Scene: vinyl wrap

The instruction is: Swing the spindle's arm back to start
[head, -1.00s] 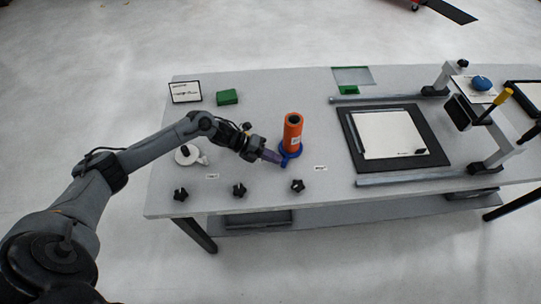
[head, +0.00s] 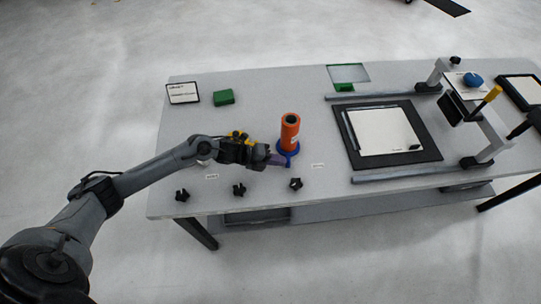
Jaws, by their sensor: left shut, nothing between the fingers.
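The spindle is a blue base (head: 289,148) with an orange roll (head: 290,130) standing upright on it, left of the table's middle. A short blue arm (head: 288,161) sticks out from the base toward the table's front edge. My left gripper (head: 278,159) is shut, with its purple-grey fingertips beside this arm on its left. I cannot tell whether they touch it. Nothing shows between the fingers. My right gripper is not clearly in view; a dark part shows at the right edge.
Several black knobs (head: 239,189) stand along the front edge. A green block (head: 224,97) and a framed card (head: 183,93) lie at the back left.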

